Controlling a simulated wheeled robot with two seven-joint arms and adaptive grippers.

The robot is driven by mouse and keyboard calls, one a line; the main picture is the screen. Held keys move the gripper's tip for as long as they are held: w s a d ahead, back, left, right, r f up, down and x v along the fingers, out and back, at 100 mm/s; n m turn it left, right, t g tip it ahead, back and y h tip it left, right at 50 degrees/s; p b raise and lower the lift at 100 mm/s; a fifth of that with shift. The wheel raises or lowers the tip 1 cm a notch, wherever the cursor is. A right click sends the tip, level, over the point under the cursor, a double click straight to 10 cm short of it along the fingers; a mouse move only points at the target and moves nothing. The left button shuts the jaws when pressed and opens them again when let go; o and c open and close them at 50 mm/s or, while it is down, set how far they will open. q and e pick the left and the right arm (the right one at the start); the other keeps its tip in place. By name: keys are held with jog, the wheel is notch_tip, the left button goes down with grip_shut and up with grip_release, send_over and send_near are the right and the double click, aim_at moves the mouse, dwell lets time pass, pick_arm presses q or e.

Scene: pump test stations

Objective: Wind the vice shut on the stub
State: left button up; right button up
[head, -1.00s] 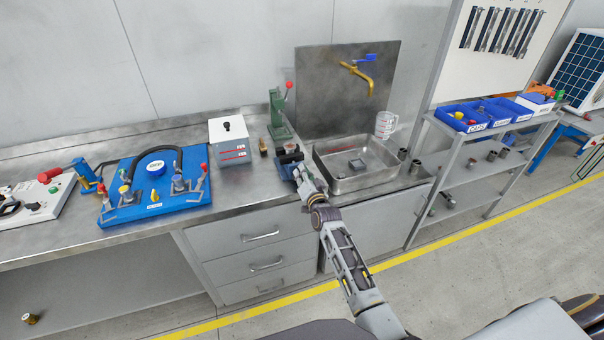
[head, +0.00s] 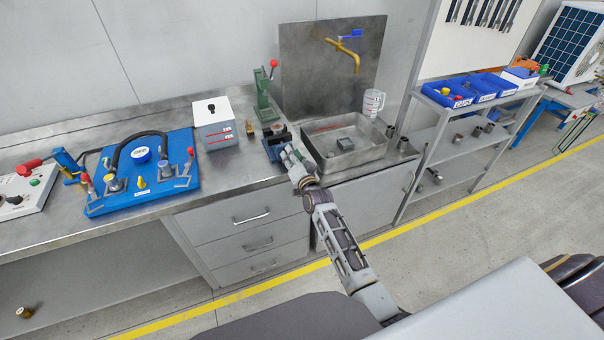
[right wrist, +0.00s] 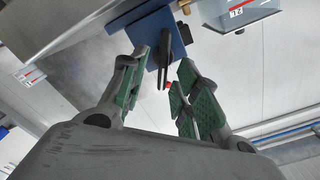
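The small blue vice (head: 272,148) stands at the bench's front edge, left of the steel sink tray. My right gripper (head: 288,154) is close at its front right side in the head view. In the right wrist view, the vice's blue body (right wrist: 150,32) is at the top, with a dark bar (right wrist: 177,50) on it. My right gripper (right wrist: 163,82) has its green-padded fingers spread wide, with nothing held between them. The bar lies just beyond the gap between the fingertips. I cannot make out the stub in the vice jaws. My left gripper is not in view.
The sink tray (head: 346,160) is just right of the vice. A green press (head: 264,98) with a red knob stands behind it. A white-lidded grey box (head: 214,124) and a blue pump board (head: 140,178) are to the left. Drawers (head: 250,222) lie below.

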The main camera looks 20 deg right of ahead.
jog(key=s, duration=1)
jog(key=shift+s+d, duration=0.2)
dwell(0.3)
dwell(0.3)
jog(key=shift+s+a+f+n, duration=0.2)
jog(key=shift+s+n, duration=0.15)
jog(key=shift+n, duration=0.35)
jog(key=shift+s+a+f+n, duration=0.15)
jog(key=shift+s+n, duration=0.15)
jog(key=shift+n, duration=0.4)
jog(key=shift+w, duration=0.2)
jog(key=shift+w+a, duration=0.2)
jog(key=shift+w, duration=6.45)
